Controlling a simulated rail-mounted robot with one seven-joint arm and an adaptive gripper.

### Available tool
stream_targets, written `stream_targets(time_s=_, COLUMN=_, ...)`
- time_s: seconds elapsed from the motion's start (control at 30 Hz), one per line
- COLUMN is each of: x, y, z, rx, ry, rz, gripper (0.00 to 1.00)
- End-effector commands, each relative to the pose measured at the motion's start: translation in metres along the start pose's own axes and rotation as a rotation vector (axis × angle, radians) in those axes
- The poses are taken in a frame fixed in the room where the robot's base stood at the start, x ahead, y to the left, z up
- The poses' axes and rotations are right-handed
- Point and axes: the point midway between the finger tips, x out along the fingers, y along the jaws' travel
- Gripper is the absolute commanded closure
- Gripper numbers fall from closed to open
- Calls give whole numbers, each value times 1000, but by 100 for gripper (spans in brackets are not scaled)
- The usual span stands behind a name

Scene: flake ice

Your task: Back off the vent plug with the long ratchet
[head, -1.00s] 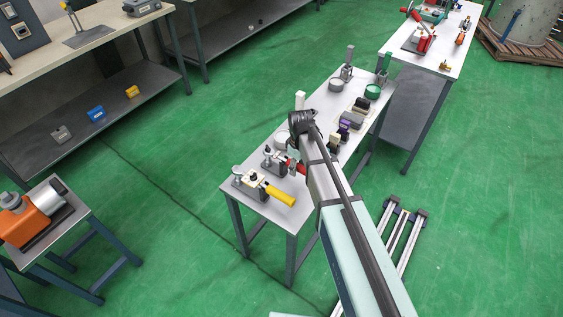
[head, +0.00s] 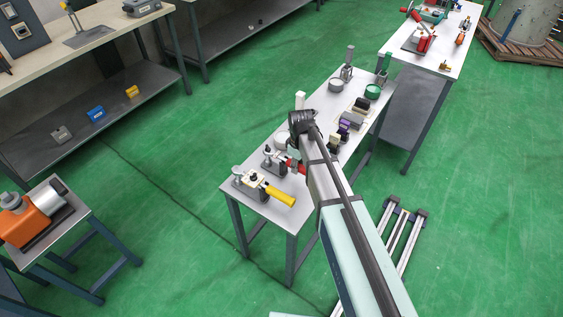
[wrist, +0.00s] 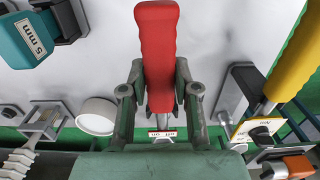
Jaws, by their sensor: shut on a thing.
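A red handle (wrist: 158,45) stands in the middle of the wrist view, between the two fingers of my gripper (wrist: 159,98). My gripper is shut on this red handle. The red handle also shows in the head view (head: 299,168), partly hidden by my arm. A small label with lettering (wrist: 162,134) shows below it in the wrist view. A tool with a longer yellow handle (head: 281,195) lies at the near end of the table; it also shows at the right of the wrist view (wrist: 296,58). I cannot tell which handle belongs to the long ratchet, and I cannot make out a vent plug.
The grey table (head: 258,208) bears several other items, including a green round container (head: 372,91). An orange machine (head: 22,222) is at the left. Green floor lies clear between.

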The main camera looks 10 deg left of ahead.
Motion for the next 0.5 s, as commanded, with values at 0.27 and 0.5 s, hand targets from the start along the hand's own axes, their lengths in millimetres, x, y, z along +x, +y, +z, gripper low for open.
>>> stream_targets(time_s=0.27, x=-6, y=0, z=0, rx=0, ry=1, rz=0, gripper=100)
stream_targets(time_s=0.5, x=-10, y=0, z=0, rx=0, ry=1, rz=0, gripper=100)
